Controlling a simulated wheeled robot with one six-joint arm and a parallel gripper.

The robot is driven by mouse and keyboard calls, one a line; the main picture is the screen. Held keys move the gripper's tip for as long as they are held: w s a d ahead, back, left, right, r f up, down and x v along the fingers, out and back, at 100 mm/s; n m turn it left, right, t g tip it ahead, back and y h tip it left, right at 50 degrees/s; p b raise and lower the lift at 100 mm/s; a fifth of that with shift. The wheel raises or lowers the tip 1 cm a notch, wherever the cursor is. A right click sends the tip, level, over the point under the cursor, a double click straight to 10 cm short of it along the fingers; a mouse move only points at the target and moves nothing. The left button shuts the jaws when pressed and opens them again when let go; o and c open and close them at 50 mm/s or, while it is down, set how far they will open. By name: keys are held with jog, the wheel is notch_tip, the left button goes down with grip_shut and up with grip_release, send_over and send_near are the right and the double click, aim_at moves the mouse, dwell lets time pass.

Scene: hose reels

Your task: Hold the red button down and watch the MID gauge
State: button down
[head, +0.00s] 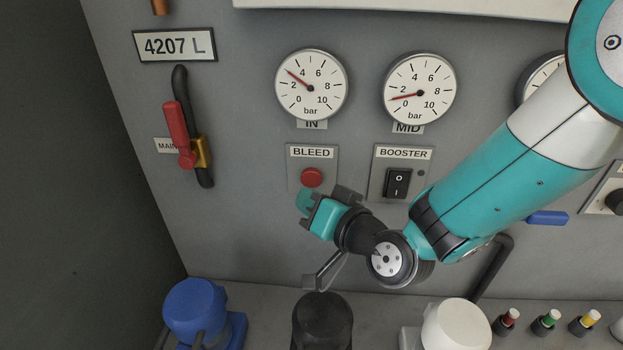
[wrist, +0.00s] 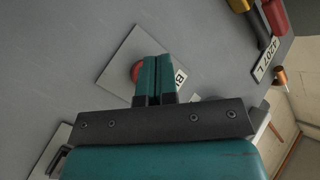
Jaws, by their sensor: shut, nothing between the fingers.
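The red button (head: 312,177) sits on the plate labelled BLEED (head: 312,153). In the wrist view the red button (wrist: 136,71) is partly hidden behind my fingers. My gripper (head: 304,200) is shut and empty, its fingertips just below the button in the head view. The whole button face shows there, so the fingers do not cover it; I cannot tell how far they stand from the panel. My shut fingers also show in the wrist view (wrist: 158,60). The MID gauge (head: 419,88) is in clear view, its needle between 0 and 2, near 1 bar.
The IN gauge (head: 311,86) reads about 3 bar. The BOOSTER switch (head: 397,183) is right of the button. A red-handled MAIN valve (head: 180,135) is at left. Blue (head: 196,308), black (head: 322,322) and white (head: 457,325) rounded items stand below. My arm partly hides a third gauge.

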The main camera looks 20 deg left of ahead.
jog(key=shift+w+a, duration=0.15)
jog(key=shift+w, duration=0.4)
dwell(1.7)
jog(key=shift+w+a, duration=0.1)
jog(key=shift+w, duration=0.3)
jog(key=shift+w+a, duration=0.1)
jog(key=shift+w, duration=0.45)
dwell(1.6)
jog(key=shift+s+b, duration=0.15)
jog(key=shift+b, duration=0.15)
dwell(1.1)
jog(key=shift+s+d, duration=0.2)
jog(key=shift+s, duration=0.6)
jog(key=shift+s, duration=0.1)
jog(key=shift+s+d, duration=0.2)
jog(key=shift+s, duration=0.6)
jog(key=shift+s+d, duration=0.2)
jog(key=shift+s, duration=0.55)
jog(key=shift+s+d, duration=0.2)
jog(key=shift+s, duration=0.6)
